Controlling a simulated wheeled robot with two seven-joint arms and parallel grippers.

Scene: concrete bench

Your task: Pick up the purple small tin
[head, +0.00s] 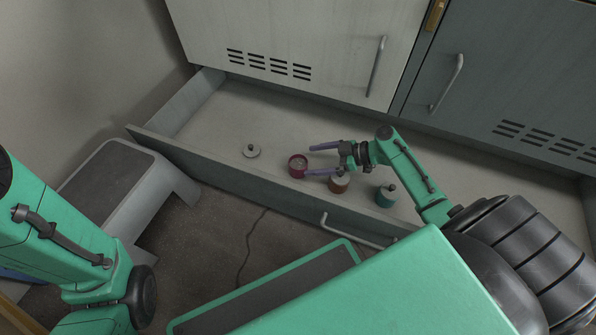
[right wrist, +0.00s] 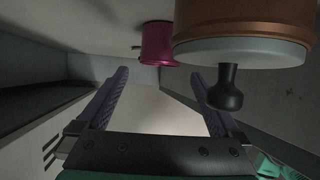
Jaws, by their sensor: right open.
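The small tin (head: 298,167) is magenta-purple and stands in the open drawer. It looks open at the top, with its inside showing. In the right wrist view, which looks upside down, the tin (right wrist: 157,43) shows beyond the fingertips. My right gripper (head: 309,160) is open and empty, its two purple fingers pointing left toward the tin. In the head view the fingertips lie at the tin's right edge; I cannot tell their exact height over it. The fingers also show in the right wrist view (right wrist: 160,78). My left arm is at the left; its gripper is out of view.
An orange-brown tin (head: 339,184) with a black-knobbed pale lid (right wrist: 198,52) stands close beside my right gripper. A teal tin (head: 385,197) stands further right. A loose knobbed lid (head: 251,151) lies left of the tin. The drawer front wall (head: 225,172) is a raised edge.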

